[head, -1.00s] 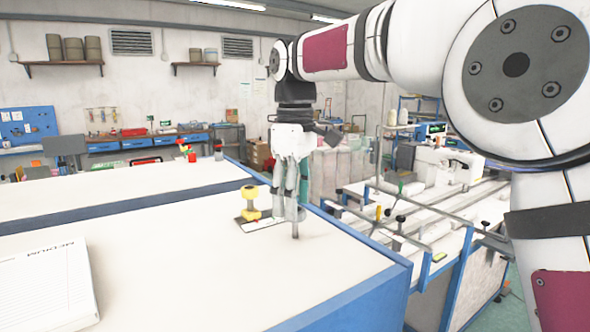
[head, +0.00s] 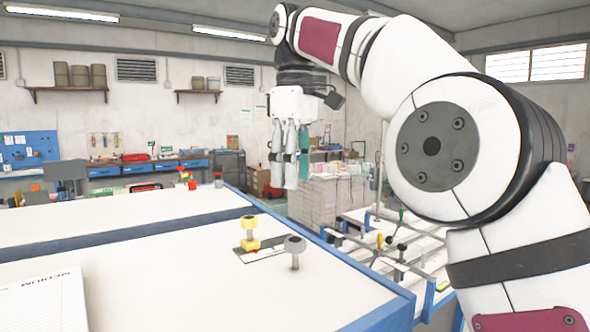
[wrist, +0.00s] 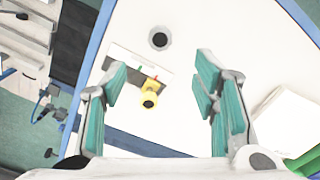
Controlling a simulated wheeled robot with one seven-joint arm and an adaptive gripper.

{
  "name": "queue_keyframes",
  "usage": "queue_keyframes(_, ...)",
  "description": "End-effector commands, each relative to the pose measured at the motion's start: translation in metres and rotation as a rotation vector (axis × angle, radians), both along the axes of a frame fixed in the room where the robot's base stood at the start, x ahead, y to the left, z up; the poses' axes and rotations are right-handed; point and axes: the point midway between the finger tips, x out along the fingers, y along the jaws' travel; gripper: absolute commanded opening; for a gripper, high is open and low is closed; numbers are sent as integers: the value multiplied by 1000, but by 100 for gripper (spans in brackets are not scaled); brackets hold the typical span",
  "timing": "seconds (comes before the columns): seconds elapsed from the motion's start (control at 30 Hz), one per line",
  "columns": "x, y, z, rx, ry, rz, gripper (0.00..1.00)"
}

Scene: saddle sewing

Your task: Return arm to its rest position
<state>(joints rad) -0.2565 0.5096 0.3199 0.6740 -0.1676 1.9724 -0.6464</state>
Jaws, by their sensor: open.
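My gripper (head: 288,184) hangs in the air above the white tabletop in the head view, its fingers pointing down. In the wrist view my gripper (wrist: 155,95) has its teal-lined fingers spread wide with nothing between the pads. Below it on the table stand a yellow knobbed piece (head: 250,236) on a flat plate and a grey knobbed piece (head: 295,251) beside the plate's right end. The yellow piece (wrist: 149,96) and the grey piece (wrist: 160,38) also show in the wrist view, apart from the fingers.
The white table (head: 190,282) has blue edges and much bare surface. A box labelled MEDIUM (head: 42,302) lies at its near left. A machine frame with rails (head: 400,240) stands to the right of the table. A workbench (head: 120,168) runs along the back wall.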

Motion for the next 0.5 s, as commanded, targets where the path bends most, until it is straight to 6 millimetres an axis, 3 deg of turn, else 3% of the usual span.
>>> queue_keyframes(0.3, -2, -2, 1, -2, -7, -9, 54)
queue_keyframes(0.5, -24, -22, 10, -14, -72, -109, 54)
